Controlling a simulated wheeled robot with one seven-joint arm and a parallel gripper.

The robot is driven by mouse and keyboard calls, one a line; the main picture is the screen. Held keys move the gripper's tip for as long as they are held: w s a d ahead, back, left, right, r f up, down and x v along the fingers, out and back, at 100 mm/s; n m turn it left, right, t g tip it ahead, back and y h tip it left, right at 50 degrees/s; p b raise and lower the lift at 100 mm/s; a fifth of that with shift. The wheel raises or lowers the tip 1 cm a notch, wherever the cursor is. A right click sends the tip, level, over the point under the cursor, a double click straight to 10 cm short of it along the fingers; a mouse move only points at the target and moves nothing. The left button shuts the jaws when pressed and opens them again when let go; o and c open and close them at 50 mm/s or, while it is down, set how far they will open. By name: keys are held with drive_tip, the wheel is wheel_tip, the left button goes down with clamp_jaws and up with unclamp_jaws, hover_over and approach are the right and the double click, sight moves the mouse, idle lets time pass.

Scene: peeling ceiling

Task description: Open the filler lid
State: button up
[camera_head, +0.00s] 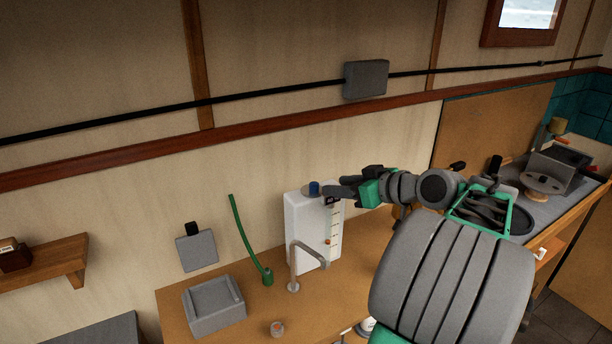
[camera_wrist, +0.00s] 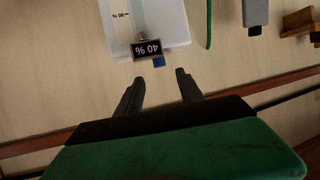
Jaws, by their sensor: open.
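A white upright tank (camera_head: 303,232) with a scale down its side stands on the wooden counter against the wall. It also shows upside down at the top of the wrist view (camera_wrist: 172,20). A small blue part (camera_head: 314,187), apparently the filler lid, sits on a grey round base on top of the tank. My gripper (camera_head: 335,193) is beside the tank top, right of the blue part. Its two fingers (camera_wrist: 160,77) are apart and empty, and the blue part shows beyond the gap.
A grey tap (camera_head: 294,265) stands before the tank. A green hose (camera_head: 247,240) rises to its left, near a grey open box (camera_head: 214,305). A small orange-topped object (camera_head: 277,328) lies on the counter (camera_head: 255,314). The wall is close behind.

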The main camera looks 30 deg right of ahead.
sight(315, 185)
drive_tip(key=p+x, duration=0.2)
drive_tip(key=x, duration=0.5)
drive_tip(key=shift+w+r+p, duration=0.1)
drive_tip(key=shift+w+p, duration=0.15)
drive_tip(key=shift+p, duration=0.05)
drive_tip(key=shift+w+a+f, duration=0.1)
drive_tip(key=shift+w+f, duration=0.1)
drive_tip(key=shift+c, duration=0.3)
clamp_jaws()
